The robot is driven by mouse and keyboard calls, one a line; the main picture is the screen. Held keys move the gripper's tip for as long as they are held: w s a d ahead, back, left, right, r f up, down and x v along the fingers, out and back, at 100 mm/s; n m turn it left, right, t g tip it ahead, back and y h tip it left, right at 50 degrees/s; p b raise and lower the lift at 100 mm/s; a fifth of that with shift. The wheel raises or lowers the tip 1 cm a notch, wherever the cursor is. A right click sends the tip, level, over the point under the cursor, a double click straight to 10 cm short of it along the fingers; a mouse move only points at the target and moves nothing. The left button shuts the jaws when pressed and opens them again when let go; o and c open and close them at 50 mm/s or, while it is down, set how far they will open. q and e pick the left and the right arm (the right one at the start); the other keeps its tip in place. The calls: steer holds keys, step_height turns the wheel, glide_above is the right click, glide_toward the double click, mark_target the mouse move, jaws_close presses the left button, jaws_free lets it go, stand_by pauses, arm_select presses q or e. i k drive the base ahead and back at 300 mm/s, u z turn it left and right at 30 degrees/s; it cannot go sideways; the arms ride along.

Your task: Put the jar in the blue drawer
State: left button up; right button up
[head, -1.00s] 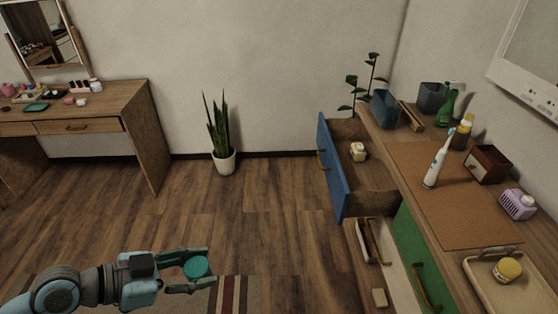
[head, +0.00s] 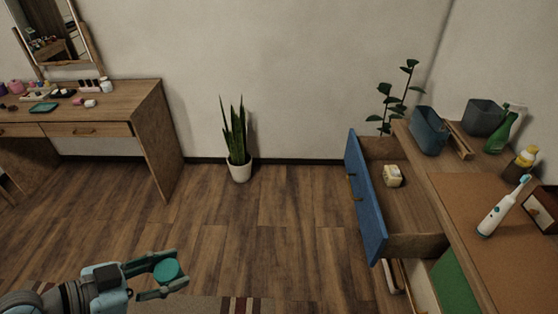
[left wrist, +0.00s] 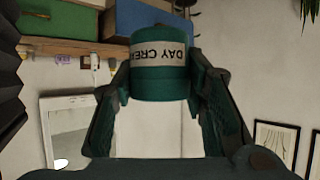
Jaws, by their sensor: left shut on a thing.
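My left gripper (head: 165,278) is at the lower left of the head view, shut on a teal jar (head: 167,271) and holding it above the floor. In the left wrist view the jar (left wrist: 158,72) sits between both fingers and its label reads "DAY CRE…". The blue drawer (head: 365,196) is pulled open on the right-hand cabinet, well apart from the jar. A small cream-coloured item (head: 392,176) lies inside the drawer; the rest of its bottom is bare. My right gripper is not in view.
The cabinet top holds a toothbrush (head: 503,206), a blue-grey bin (head: 428,130) and a green bottle (head: 503,130). A green drawer (head: 455,287) is below. A potted plant (head: 238,165) stands by the wall; a dressing table (head: 95,118) is at left. The floor between is clear.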

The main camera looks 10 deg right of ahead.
mark_target(393, 212)
steer(key=z, duration=0.05)
steer(key=i, duration=3.3)
steer(key=z, duration=5.15)
steer(key=i, duration=0.5)
steer(key=u, duration=0.1)
